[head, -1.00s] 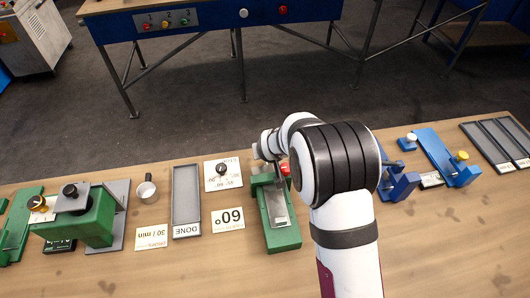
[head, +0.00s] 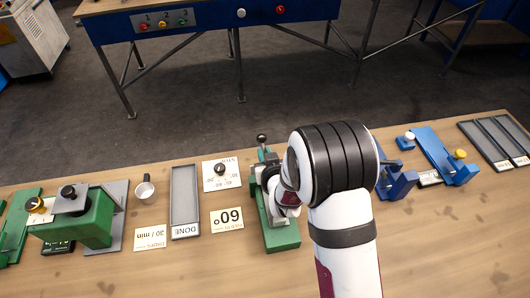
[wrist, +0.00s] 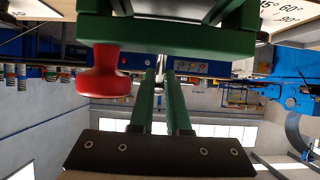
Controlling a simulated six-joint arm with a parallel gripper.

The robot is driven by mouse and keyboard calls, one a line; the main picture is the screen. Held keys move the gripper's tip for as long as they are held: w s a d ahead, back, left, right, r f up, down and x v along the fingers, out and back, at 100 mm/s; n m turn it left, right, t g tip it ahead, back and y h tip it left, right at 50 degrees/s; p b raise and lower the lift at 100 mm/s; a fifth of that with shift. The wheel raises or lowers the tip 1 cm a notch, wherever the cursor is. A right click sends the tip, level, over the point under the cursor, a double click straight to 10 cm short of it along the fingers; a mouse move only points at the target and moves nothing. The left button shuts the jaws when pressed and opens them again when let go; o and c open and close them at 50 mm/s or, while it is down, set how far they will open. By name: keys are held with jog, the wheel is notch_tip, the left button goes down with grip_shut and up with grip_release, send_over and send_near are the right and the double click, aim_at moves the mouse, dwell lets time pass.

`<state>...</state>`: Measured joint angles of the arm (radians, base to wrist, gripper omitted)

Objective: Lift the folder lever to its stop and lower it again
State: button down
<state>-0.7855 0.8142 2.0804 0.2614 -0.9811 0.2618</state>
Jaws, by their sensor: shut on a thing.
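The green folder (head: 283,237) stands on the bench at the middle of the head view. In the wrist view, which is upside down, its green body (wrist: 190,38) fills the top. My gripper (wrist: 160,82) shows there as two narrow fingers close together on a thin silvery rod, which I take as the folder lever (wrist: 161,66). Its far end is hidden. A red knob (wrist: 103,78) hangs to the left of the fingers. In the head view my wrist covers the middle of the folder and hides the fingertips. A dark ball knob (head: 262,138) sticks up at the folder's far end.
Blue fixtures (head: 398,184) stand to the right. The bench front (head: 170,272) is clear.

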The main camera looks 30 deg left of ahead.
jog(key=shift+r, duration=0.15)
jog(key=c, duration=0.9)
grip_release()
jog(key=v, duration=1.2)
